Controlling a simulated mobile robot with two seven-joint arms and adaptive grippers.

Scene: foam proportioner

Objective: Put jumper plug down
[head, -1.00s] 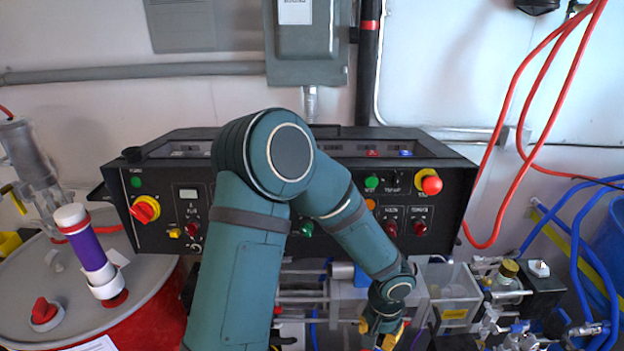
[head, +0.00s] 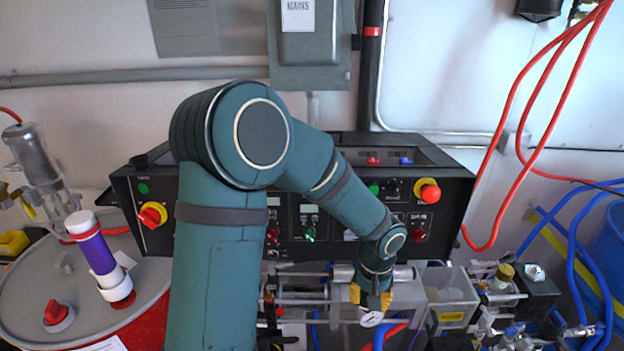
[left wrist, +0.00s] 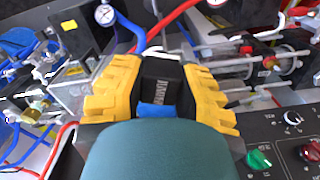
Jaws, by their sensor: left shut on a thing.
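My left gripper (head: 371,297) reaches in front of the black control panel, over the pump rods and fittings below it. In the left wrist view its yellow fingers (left wrist: 160,95) are shut on the jumper plug (left wrist: 162,80), a black block with white lettering and a blue part at its near end. In the head view the plug is hidden by the gripper. I cannot tell what lies directly under the plug. My right gripper is in neither view.
The control panel (head: 440,220) has knobs and a red stop button (head: 430,192). A red drum with a grey lid (head: 30,290) stands at left. Red and blue hoses run at right.

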